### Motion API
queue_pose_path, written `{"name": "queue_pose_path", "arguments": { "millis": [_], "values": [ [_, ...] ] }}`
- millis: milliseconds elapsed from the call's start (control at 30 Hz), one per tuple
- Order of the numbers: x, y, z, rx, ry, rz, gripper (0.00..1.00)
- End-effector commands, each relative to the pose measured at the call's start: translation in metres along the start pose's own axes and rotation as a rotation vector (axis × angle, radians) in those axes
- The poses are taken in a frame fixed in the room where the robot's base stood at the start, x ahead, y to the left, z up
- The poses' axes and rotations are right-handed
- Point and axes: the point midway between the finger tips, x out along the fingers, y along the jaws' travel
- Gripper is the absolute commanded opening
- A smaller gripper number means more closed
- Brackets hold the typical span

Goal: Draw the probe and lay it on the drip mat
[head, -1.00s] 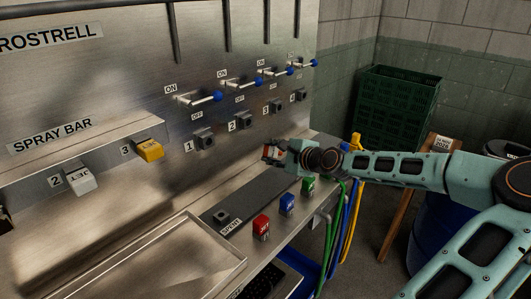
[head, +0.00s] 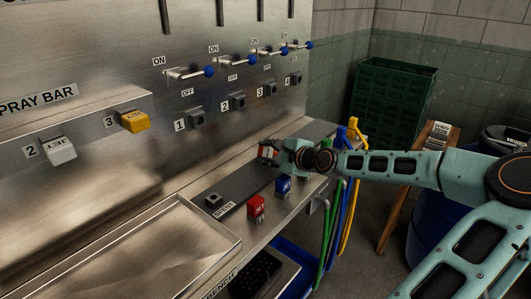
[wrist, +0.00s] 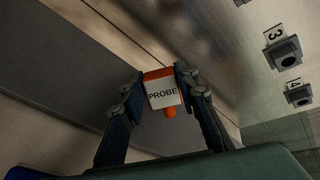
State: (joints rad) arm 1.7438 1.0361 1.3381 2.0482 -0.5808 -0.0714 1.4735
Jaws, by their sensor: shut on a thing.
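The probe (wrist: 163,91) is an orange piece with a white label reading PROBE and a rounded orange tip. In the wrist view it sits between the two fingers of my gripper (wrist: 162,97), which is shut on it. In the head view my gripper (head: 270,153) is above the far part of the steel bench, and the orange and white probe (head: 266,151) shows at its left end. I see no surface marked as the drip mat. A dark strip (head: 244,187) runs along the bench below the gripper.
A SPENT label and small socket (head: 213,200) are on the dark strip. A shallow steel tray (head: 150,255) lies at left, clear inside. Numbered sockets and blue-tipped levers project from the panel. Coloured hoses hang at right.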

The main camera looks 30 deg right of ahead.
Motion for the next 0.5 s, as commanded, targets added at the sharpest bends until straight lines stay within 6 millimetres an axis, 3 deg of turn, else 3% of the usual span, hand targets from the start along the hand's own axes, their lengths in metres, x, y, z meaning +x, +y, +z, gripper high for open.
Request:
{"name": "queue_pose_path", "arguments": {
  "millis": [133, 167, 300, 500],
  "values": [
    [-0.0001, -0.0005, 0.0002, 0.0, 0.0, 0.0, 0.1],
    [-0.0001, -0.0005, 0.0002, 0.0, 0.0, 0.0, 0.31],
    [-0.0001, -0.0004, 0.0002, 0.0, 0.0, 0.0, 0.47],
    [-0.0001, -0.0003, 0.0002, 0.0, 0.0, 0.0, 0.48]
  ]
}}
